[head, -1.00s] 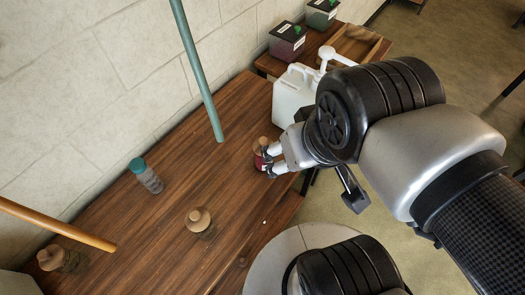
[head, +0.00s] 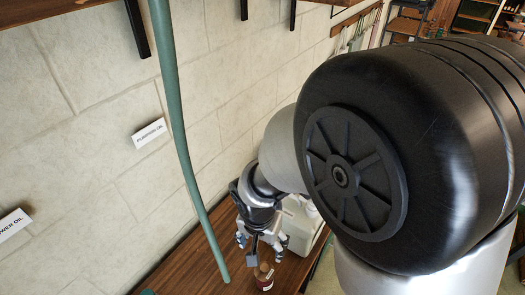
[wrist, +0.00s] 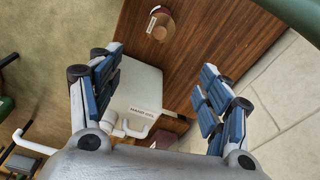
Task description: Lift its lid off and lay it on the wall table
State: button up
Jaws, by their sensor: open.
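My gripper (head: 260,248) is open and empty, pointing down above the wooden wall table (head: 198,268). In the wrist view its fingers (wrist: 160,95) are spread wide, with the white jug (wrist: 138,92) below and between them. The jug also shows behind my gripper in the head view (head: 301,228), partly hidden by my arm.
A green pole (head: 180,130) crosses the head view left of my gripper. The pale block wall (head: 85,90) carries labels (head: 149,133) and black brackets (head: 138,28). In the wrist view, bare table (wrist: 215,35) lies right of the jar.

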jog(key=b, duration=0.4)
send_near(265, 268)
jog(key=f, duration=0.2)
jog(key=w+f, duration=0.1)
jog(key=f, duration=0.2)
jog(key=shift+w+d, duration=0.1)
jog(key=shift+w, duration=0.05)
notch_tip(265, 268, down, 5)
jog(key=b, duration=0.2)
jog(key=shift+d+f+b, duration=0.1)
jog(key=shift+b, duration=0.2)
jog(key=c, duration=1.1)
